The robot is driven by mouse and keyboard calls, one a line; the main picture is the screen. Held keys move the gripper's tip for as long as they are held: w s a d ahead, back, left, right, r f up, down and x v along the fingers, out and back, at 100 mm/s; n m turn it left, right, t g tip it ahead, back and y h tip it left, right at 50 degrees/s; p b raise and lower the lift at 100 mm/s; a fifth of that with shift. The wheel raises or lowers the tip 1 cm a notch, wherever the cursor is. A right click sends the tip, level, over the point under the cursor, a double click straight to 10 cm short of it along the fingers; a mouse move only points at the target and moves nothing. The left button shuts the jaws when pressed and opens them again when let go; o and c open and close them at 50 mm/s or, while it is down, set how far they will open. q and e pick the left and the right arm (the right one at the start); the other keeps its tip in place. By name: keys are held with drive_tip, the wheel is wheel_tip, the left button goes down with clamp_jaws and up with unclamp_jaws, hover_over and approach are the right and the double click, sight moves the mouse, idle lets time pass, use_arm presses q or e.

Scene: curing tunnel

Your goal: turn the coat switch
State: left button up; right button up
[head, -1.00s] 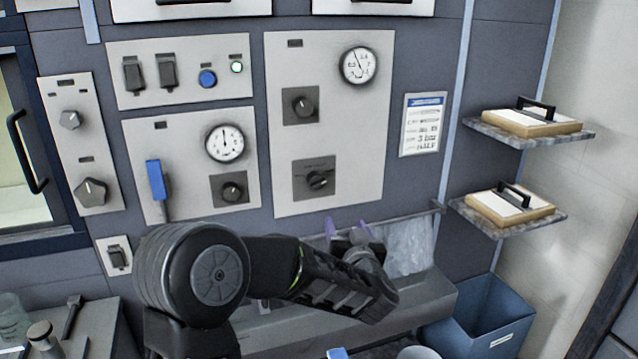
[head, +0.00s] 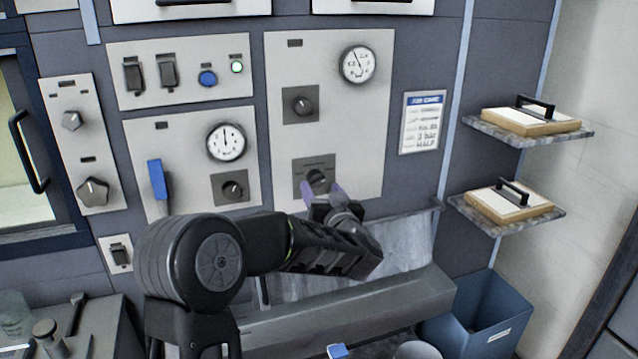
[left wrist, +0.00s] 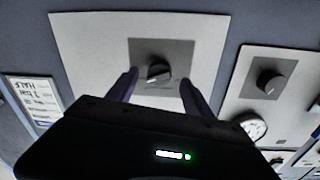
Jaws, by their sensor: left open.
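The lower black knob (head: 317,178) sits on a dark square plate on the tall right panel; I take it as the coat switch, though its label is too small to read. My left gripper (head: 322,190) is open just below and in front of this knob, its purple fingers pointing at it. In the left wrist view the knob (left wrist: 158,72) stands between and beyond the two open fingertips (left wrist: 158,80). I cannot tell whether they touch it. The right gripper is not in view.
Above it on the same panel are another knob (head: 303,105) and a gauge (head: 358,64). A blue-handled lever (head: 156,180) is on the left panel. A grey ledge (head: 350,307) runs below, with a blue bin (head: 490,318) at right.

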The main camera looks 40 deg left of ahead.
sight(317, 180)
use_arm(q)
drive_tip(key=shift+x, duration=1.3)
clamp_jaws()
